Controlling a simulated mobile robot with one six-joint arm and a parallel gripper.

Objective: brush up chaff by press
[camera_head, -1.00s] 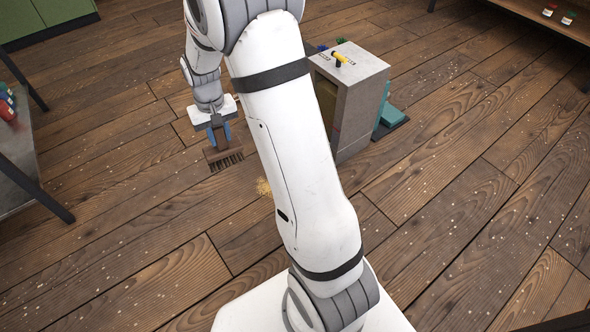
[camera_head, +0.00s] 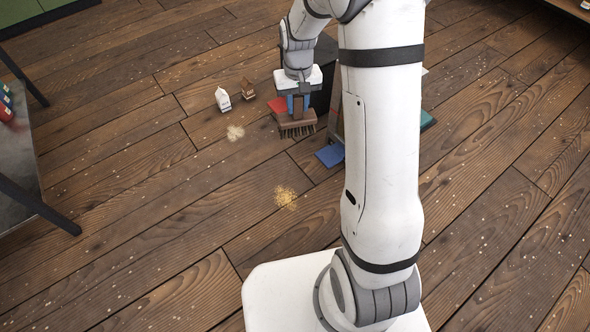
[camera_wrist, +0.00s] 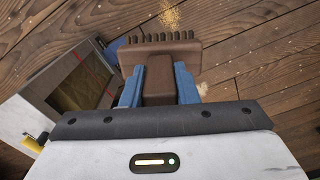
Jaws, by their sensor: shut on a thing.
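My gripper (camera_head: 298,104) is shut on a brown brush (camera_head: 298,126), bristles down in the head view; whether they touch the floor I cannot tell. The brush (camera_wrist: 160,76) also fills the middle of the wrist view between my blue fingers. One pale golden chaff heap (camera_head: 285,196) lies on the floor in front of the brush. A fainter chaff patch (camera_head: 235,132) lies to its left. In the wrist view, a chaff heap (camera_wrist: 171,19) shows beyond the bristles. The grey press (camera_wrist: 52,82), with a yellow handle (camera_wrist: 35,142), stands left there; my arm mostly hides it in the head view.
A white carton (camera_head: 222,99) and a brown one (camera_head: 247,88) stand on the floor behind left. A table (camera_head: 30,150) stands far left. The front-left floor is clear.

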